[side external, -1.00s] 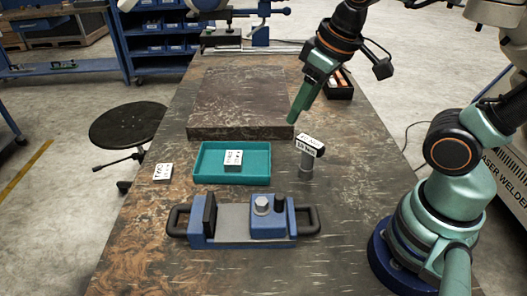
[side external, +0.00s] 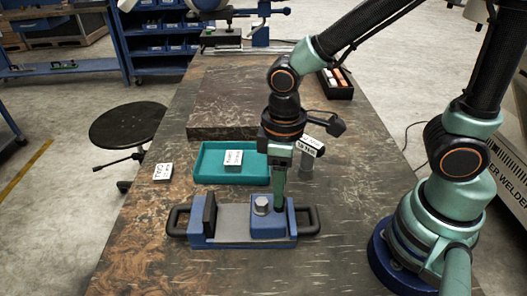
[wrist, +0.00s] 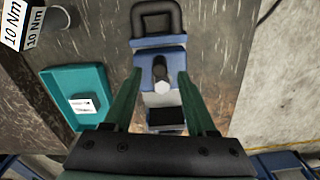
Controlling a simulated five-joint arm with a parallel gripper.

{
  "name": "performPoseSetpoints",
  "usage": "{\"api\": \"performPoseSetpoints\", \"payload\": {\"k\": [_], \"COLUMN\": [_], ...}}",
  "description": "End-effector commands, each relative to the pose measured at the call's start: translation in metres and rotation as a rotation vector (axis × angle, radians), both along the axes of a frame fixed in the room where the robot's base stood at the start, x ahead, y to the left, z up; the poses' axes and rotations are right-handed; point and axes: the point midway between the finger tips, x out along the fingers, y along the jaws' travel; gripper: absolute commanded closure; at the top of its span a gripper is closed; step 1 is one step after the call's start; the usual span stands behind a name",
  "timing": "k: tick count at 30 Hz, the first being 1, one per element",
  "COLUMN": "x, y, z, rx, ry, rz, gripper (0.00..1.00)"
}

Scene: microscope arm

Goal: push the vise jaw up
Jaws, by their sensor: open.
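The blue vise (side external: 225,238) lies on the table with its grey bed and a black loop handle at each end. Its blue sliding jaw block (side external: 268,230), with a silver hex bolt on top, sits at the right end. A dark upright jaw plate (side external: 209,213) stands at the left. My gripper (side external: 279,208) points down at the jaw block, its fingers hiding the dark knob there. In the wrist view my gripper (wrist: 157,75) is open, a finger on either side of the knob and bolt (wrist: 162,87). I cannot tell whether the fingers touch the block.
A teal tray (side external: 204,177) holding a small labelled block lies behind the vise. Another labelled block (side external: 162,172) is left of it. A labelled hammer-shaped tool (side external: 307,160) stands close behind my gripper. A dark slab (side external: 215,110) is farther back. The table front is clear.

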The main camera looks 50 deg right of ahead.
Motion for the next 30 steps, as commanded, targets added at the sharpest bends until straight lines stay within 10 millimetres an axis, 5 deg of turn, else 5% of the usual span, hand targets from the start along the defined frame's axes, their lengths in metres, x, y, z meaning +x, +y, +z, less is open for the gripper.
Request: {"api": "performPoseSetpoints", "payload": {"k": [9,21,26,30], "x": [0.0,0.0,0.0,0.0], "y": [0.0,0.0,0.0,0.0], "z": [-0.036,-0.04,-0.04,-0.04], "rx": [-0.001,0.001,0.001,0.001], "ry": [0.001,-0.002,-0.002,-0.002], "rz": [-0.001,-0.001,-0.001,-0.001], "gripper": [0.43,0.43,1.0,1.0]}}
